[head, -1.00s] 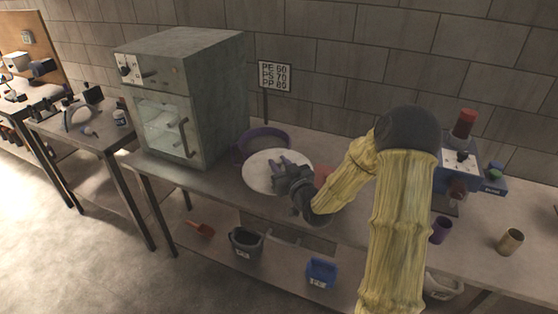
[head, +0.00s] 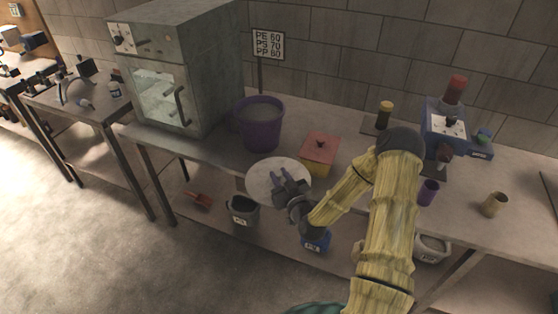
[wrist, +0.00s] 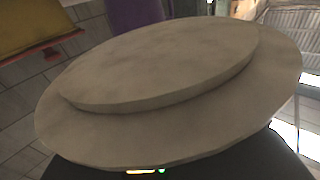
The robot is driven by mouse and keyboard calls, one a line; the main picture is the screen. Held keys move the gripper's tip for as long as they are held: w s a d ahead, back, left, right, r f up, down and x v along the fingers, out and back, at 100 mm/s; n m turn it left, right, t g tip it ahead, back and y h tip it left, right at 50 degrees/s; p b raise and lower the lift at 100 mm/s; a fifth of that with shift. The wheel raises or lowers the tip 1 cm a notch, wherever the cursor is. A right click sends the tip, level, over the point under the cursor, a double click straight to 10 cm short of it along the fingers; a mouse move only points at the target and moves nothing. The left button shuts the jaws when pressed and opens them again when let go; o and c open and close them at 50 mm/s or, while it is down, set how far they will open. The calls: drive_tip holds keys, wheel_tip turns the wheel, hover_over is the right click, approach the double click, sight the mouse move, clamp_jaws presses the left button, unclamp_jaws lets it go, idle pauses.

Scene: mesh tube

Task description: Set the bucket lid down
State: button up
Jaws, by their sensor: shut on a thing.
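The bucket lid (head: 264,178) is a pale round disc. My gripper (head: 285,182) is shut on it and holds it in front of the bench's front edge in the head view. The lid (wrist: 160,80) fills most of the wrist view, showing a raised round step, and hides the fingertips there. The purple bucket (head: 260,128) stands upright and uncovered on the bench, behind the lid, with greyish contents visible inside.
A yellow box with a red lid (head: 320,148) stands on the bench right of the bucket. A grey oven (head: 170,85) is to the left. The sign (head: 268,45) stands behind. Bare bench top (head: 210,152) shows between oven and bucket. Containers, including a dark bucket (head: 242,211), sit on the lower shelf.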

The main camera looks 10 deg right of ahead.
drive_tip(key=s+f+m+h, duration=0.2)
drive_tip(key=s+f, duration=0.4)
drive_tip(key=f, duration=0.4)
drive_tip(key=shift+a+h, duration=0.35)
drive_tip(key=shift+h, duration=0.35)
drive_tip(key=shift+s+a, duration=0.15)
drive_tip(key=shift+s, duration=0.1)
